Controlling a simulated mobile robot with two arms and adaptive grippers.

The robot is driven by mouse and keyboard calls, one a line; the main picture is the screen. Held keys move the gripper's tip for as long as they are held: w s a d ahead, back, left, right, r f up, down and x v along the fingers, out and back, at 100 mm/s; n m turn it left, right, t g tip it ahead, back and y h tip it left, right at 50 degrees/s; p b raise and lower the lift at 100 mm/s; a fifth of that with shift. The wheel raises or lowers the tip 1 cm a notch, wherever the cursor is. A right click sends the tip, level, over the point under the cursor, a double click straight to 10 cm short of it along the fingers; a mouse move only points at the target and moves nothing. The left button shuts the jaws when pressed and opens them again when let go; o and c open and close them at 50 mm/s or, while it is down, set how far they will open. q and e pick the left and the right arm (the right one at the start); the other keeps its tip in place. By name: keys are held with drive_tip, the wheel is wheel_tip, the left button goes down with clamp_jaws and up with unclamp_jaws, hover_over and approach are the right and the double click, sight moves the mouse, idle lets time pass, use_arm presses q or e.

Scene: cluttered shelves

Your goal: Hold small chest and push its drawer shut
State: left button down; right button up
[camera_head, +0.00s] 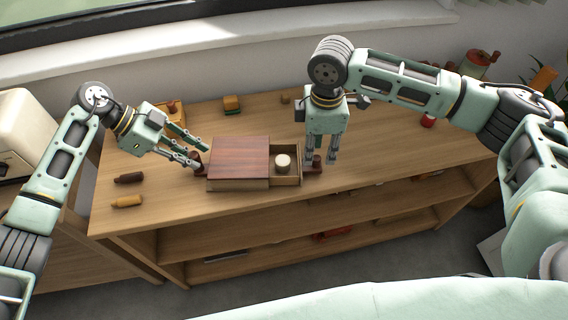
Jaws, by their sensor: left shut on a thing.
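The small chest (239,157), with a reddish-brown top, sits on the wooden shelf top. Its drawer (290,179) sticks out at the right side, with a round cream-coloured thing (283,162) inside. My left gripper (200,156) is at the chest's left end, shut on the chest by a dark part (197,168) there; the exact contact is partly hidden. My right gripper (320,160) points down just beyond the drawer's right end. Its fingers are apart, with a dark reddish knob (316,163) beside or between them; I cannot tell whether they touch it.
A dark brown bottle-like item (129,179) and a yellow one (127,201) lie at the front left. A yellow-and-dark block (232,104) and a small brown block (285,99) stand at the back. A red-and-white item (428,120) is at the right. The top's front right is mostly clear.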

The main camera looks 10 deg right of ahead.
drive_tip(key=shift+f, duration=1.45)
drive_tip(key=shift+c, duration=0.5)
clamp_jaws()
